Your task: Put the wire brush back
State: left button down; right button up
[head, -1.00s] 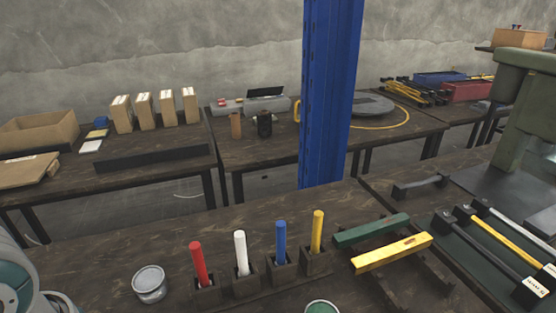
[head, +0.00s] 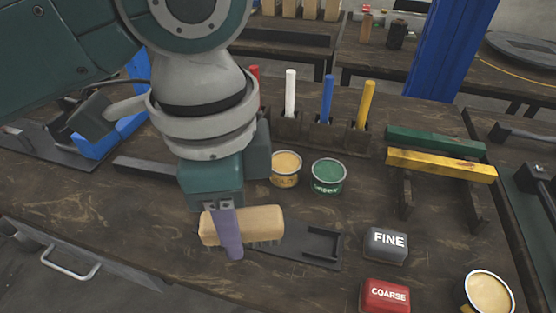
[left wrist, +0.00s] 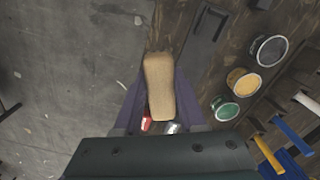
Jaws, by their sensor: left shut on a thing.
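The wire brush (head: 265,222) has a tan wooden block with short bristles on its underside. My left gripper (head: 229,236) is shut on it, one purple finger showing across the near side. It is held level, over or beside the left part of a flat dark holder (head: 318,240) with a raised rim at its right end. I cannot tell the gap beneath the bristles. In the left wrist view the brush (left wrist: 158,85) lies between the two fingers. My right gripper is out of view.
A grey FINE block (head: 385,245) and a red COARSE block (head: 386,295) sit to the right. Yellow (head: 286,168) and green (head: 328,176) paint cans stand behind, before upright coloured sticks (head: 327,98). An open can (head: 488,292) stands at lower right. Table front is clear at left.

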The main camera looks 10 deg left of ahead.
pick_arm(q)
jog(key=b, duration=0.1)
send_over(246, 277)
notch_tip(246, 277, down, 7)
jog(key=shift+r, duration=0.15)
notch_tip(246, 277, down, 4)
jog(key=shift+s+r+b, duration=0.1)
jog(key=shift+r+b, duration=0.1)
jog(key=shift+b, duration=0.55)
jog(key=shift+f, duration=0.35)
jog(key=shift+f, duration=0.1)
jog(key=c, duration=0.5)
grip_release()
